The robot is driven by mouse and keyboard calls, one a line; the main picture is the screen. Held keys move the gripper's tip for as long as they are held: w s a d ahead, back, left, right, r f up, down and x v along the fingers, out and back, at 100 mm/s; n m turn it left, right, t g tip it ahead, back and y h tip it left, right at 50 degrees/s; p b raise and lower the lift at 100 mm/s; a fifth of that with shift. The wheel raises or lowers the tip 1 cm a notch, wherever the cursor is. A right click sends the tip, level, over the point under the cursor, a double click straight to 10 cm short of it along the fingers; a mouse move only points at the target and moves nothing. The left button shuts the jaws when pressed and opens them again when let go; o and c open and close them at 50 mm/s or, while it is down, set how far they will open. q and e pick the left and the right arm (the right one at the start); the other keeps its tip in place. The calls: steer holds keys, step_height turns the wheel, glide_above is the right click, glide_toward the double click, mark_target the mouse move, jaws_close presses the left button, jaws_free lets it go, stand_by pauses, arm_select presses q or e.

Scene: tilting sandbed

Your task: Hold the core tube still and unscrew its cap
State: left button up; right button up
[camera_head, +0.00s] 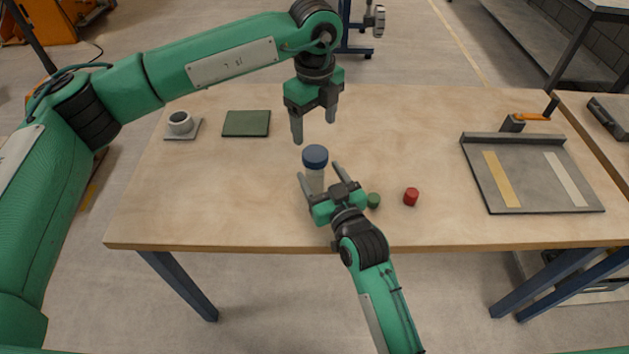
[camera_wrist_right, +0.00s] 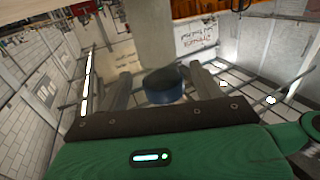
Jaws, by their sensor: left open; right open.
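The core tube (camera_head: 316,183) is a pale upright tube with a blue cap (camera_head: 315,156) on top, standing on the table near its front middle. My right gripper (camera_head: 319,174) is open low at the tube, a finger to either side of it in the picture. In the right wrist view the tube (camera_wrist_right: 155,35) and cap (camera_wrist_right: 164,88) also show between the open fingers; contact cannot be made out. My left gripper (camera_head: 314,130) is open and empty, pointing down above the cap, apart from it. The tube's lower end is partly hidden by my right gripper.

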steer(key=x, duration=0.5)
steer(key=shift+w+a, duration=0.15)
steer(key=shift+w, duration=0.05)
steer(key=shift+c, duration=0.5)
